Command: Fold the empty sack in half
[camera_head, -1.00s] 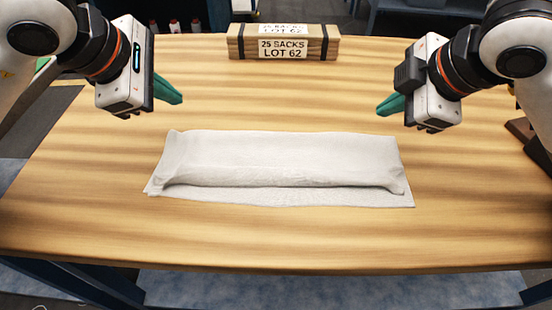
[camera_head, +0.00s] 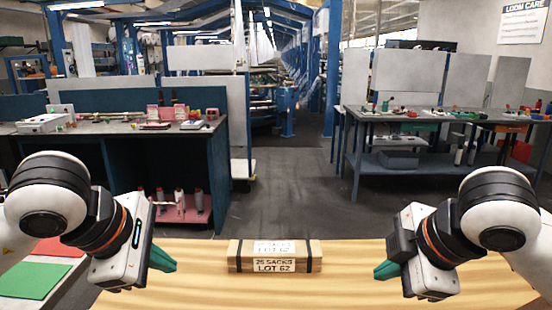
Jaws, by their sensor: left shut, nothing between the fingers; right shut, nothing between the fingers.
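The sack is not in the current head view; the near part of the wooden table (camera_head: 200,290) lies below the picture's edge. My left gripper (camera_head: 168,260) is at the lower left, its green fingers shut and empty above the table. My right gripper (camera_head: 382,270) is at the lower right, also shut and empty above the table. The two grippers are well apart, one on each side of a strapped wooden block labelled "25 SACKS LOT 62" (camera_head: 275,265).
A dark workbench (camera_head: 110,130) with small items stands beyond on the left. Another bench (camera_head: 430,116) with tools stands on the right. An open floor aisle (camera_head: 290,190) runs between them towards blue loom frames. Red and green mats (camera_head: 32,281) lie at the far left.

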